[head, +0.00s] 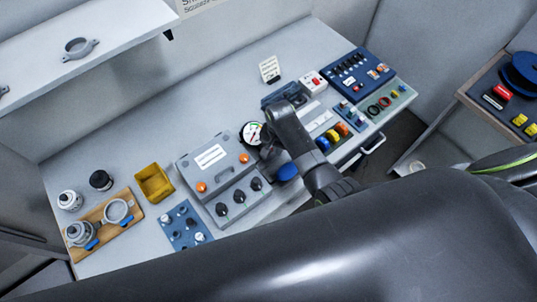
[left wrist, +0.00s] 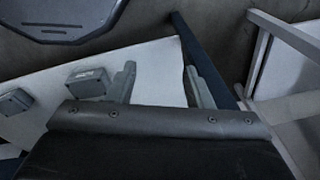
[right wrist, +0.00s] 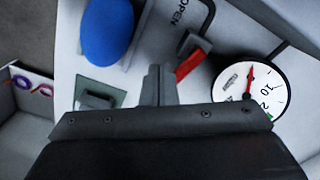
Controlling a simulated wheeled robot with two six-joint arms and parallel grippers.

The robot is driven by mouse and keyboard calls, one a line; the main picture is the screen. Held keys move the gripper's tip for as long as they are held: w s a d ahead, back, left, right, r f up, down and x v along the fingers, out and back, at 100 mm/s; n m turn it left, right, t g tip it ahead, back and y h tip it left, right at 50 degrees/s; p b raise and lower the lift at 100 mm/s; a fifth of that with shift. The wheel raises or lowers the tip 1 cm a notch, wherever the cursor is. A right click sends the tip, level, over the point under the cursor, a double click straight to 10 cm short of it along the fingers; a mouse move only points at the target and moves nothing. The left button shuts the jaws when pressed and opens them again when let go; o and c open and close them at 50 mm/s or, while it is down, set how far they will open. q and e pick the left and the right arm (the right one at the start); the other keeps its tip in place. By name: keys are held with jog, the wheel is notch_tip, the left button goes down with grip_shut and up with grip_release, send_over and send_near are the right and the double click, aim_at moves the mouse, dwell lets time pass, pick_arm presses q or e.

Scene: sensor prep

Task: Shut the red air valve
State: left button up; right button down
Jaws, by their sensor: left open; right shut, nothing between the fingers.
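The red valve handle (right wrist: 190,63) shows in the right wrist view, slanting beside a dark bent pipe or bar, near a printed "OPEN" label (right wrist: 187,14). My right gripper (right wrist: 160,72) is shut and empty. Its fingertips lie just left of the handle's lower end; I cannot tell if they touch. A round pressure gauge (right wrist: 255,92) is right of the handle; it also shows in the head view (head: 251,133). In the head view the arm hides the handle. My left gripper (left wrist: 160,82) is open and empty in the left wrist view.
A blue rounded object (right wrist: 106,32) sits left of the handle. A grey case (head: 213,158) with orange buttons and black knobs stands left of the gauge. A yellow bin (head: 154,182) and a wooden board (head: 104,222) are farther left. Bare bench lies behind the case.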

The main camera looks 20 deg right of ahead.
jog(key=shift+w, duration=0.15)
jog(key=shift+w+d, duration=0.1)
jog(key=shift+w, duration=0.05)
jog(key=shift+r+p, duration=0.45)
jog(key=shift+r, duration=0.5)
jog(key=shift+s+d+r, duration=0.1)
jog(key=shift+s+r, duration=0.05)
jog(key=shift+r, duration=0.9)
jog(key=shift+s+r, duration=0.15)
jog(key=shift+r, duration=0.85)
